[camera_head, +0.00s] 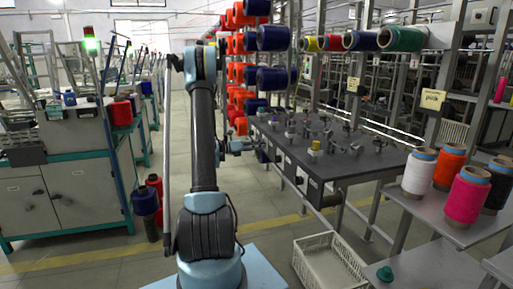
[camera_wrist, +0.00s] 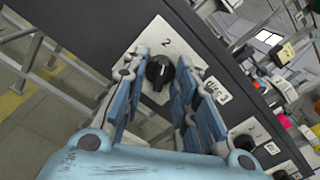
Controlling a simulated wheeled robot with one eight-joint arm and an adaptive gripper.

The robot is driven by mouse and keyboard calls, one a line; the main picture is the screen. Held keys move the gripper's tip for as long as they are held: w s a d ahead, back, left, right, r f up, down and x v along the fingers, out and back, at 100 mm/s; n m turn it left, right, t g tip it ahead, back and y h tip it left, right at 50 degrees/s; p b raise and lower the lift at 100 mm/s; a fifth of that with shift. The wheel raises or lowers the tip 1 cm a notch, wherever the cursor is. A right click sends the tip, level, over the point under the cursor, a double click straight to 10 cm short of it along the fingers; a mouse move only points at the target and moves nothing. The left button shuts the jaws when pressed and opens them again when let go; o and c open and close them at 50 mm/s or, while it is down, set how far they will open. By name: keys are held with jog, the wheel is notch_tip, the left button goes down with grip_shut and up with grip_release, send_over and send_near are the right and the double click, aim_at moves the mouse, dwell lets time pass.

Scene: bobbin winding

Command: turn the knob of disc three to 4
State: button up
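A black knob (camera_wrist: 160,73) sits on a white plate (camera_wrist: 186,45) on the dark front panel. The figure 2 is printed on the plate above the knob. A small label (camera_wrist: 217,91) to the right appears to read disc 3. My gripper (camera_wrist: 161,80) is open, with its blue fingers on either side of the knob and gaps visible between them and it. In the head view my gripper (camera_head: 238,147) is at the left end of the dark table (camera_head: 365,170); the knob cannot be made out there.
Another black knob on a white plate (camera_wrist: 246,142) is farther right on the panel. Table legs and rails (camera_wrist: 40,50) show at the left. A white crate (camera_head: 330,262) stands on the floor below the table, and thread cones (camera_head: 466,195) stand on the right shelf.

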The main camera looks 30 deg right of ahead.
jog(key=shift+w+m, duration=0.1)
jog(key=shift+m, duration=0.3)
jog(key=m, duration=2.3)
jog(key=shift+w, duration=0.1)
dwell(0.4)
jog(key=o, duration=1)
jog(key=shift+f, duration=0.15)
jog(key=shift+o, duration=0.4)
